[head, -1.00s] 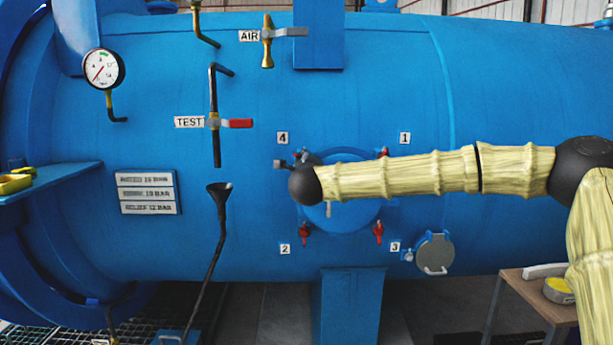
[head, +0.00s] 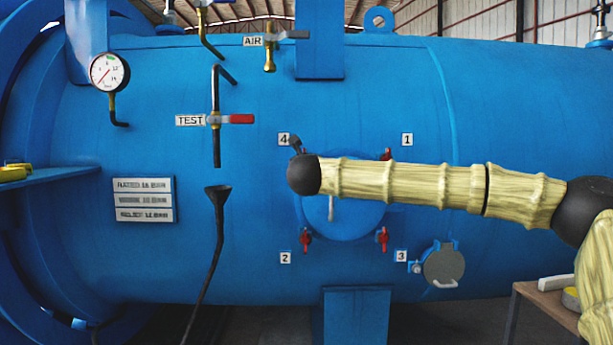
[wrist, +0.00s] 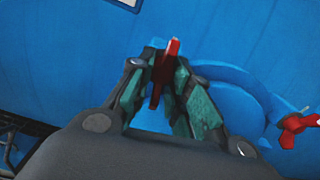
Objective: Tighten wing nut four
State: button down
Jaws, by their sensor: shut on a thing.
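Wing nut four (wrist: 170,52) is red and stands between the two green-padded fingers of my gripper (wrist: 160,85) in the wrist view. My gripper is shut on it. In the head view my gripper (head: 297,145) is beside label 4 (head: 283,139), at the upper left of the round blue hatch cover (head: 345,222). There the dark wrist end and the gripper hide wing nut four. Another red wing nut (wrist: 298,127) shows at the right edge of the wrist view, apart from my fingers.
Red wing nuts stand by label 1 (head: 407,139), label 2 (head: 285,257) and label 3 (head: 400,256). My arm crosses in front of the cover's upper part. A grey round lid (head: 443,265) hangs at the lower right. A funnel pipe (head: 218,215) runs at the left.

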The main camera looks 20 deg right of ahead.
jog(key=shift+f+m+b, duration=0.25)
jog(key=shift+m+b, duration=0.25)
jog(key=shift+m, duration=0.1)
jog(key=shift+r, duration=0.1)
jog(key=c, duration=1.3)
grip_release()
jog(key=shift+r, duration=0.1)
jog(key=shift+s, duration=0.15)
jog(key=v, duration=1.1)
jog(key=shift+s+a, duration=0.15)
jog(key=shift+s, duration=0.2)
